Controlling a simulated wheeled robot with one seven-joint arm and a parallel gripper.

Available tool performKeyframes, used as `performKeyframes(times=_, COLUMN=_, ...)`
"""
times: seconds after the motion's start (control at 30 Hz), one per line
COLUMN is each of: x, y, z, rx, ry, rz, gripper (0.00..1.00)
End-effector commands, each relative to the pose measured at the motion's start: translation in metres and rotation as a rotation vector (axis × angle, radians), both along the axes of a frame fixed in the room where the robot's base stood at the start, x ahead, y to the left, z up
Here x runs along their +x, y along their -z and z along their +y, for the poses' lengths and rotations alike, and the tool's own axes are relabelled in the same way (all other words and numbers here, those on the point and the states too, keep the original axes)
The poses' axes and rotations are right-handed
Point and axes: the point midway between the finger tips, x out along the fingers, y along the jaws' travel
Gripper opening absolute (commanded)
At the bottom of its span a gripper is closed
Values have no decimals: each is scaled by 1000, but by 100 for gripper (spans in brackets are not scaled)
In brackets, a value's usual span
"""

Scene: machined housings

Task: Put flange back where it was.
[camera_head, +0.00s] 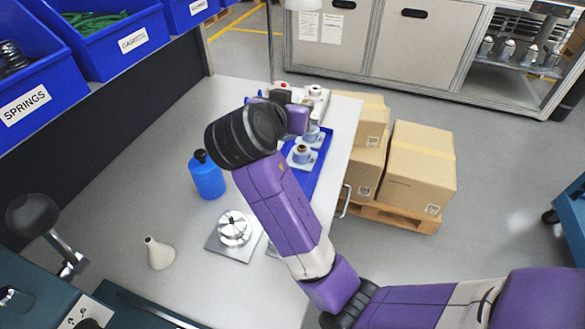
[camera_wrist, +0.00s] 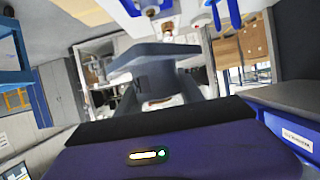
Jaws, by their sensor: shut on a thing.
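My gripper (camera_wrist: 160,72) shows as dark grey fingers in the middle of the wrist view. It is shut on the flange, which is mostly hidden behind the fingers; its outline is not clear. Two grey metal housings (camera_head: 302,156) stand in a blue tray (camera_head: 318,172) right of my arm. A round slotted metal part on a square plate (camera_head: 234,230) sits nearer, left of my arm.
A blue bottle (camera_head: 207,177) and a pale conical flask (camera_head: 159,253) stand on the left of the table (camera_head: 180,125). A white device (camera_head: 316,98) stands at its far end. Blue bins (camera_head: 118,38) line the left. Cardboard boxes (camera_head: 418,165) stand beyond the right edge.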

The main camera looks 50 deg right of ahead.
Motion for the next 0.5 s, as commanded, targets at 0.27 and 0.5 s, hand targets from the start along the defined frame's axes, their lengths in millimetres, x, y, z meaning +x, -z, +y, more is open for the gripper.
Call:
performKeyframes(times=0.27, x=-1, y=66, z=0, rx=-1, ry=-2, rz=6, gripper=0)
performKeyframes(times=0.5, x=0, y=119, z=0, rx=-1, ry=-2, rz=3, gripper=0)
